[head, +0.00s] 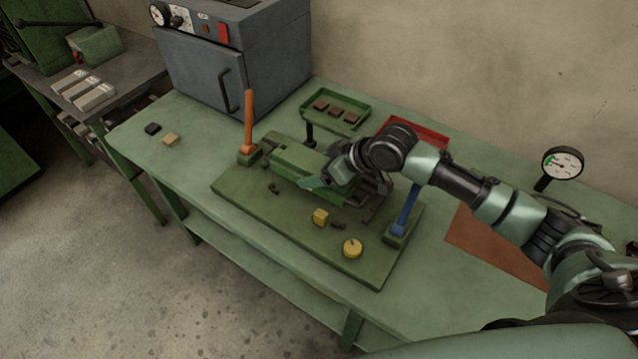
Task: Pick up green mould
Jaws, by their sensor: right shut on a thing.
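A light green piece, which looks like the green mould (312,183), shows at the tip of my right gripper (330,177). The right gripper is shut on it, over the front edge of a long green block (295,160) on the green base plate (285,220). My wrist and hand hide the right end of the block and part of the grip. I cannot tell whether the mould is clear of what lies beneath it. My left gripper is not in view.
An orange lever (249,120) and a blue lever (407,210) stand upright at the plate's sides. A yellow cube (321,216) and a yellow round knob (352,248) are in front. A green tray (335,111), red tray (425,132) and grey oven (230,65) stand behind.

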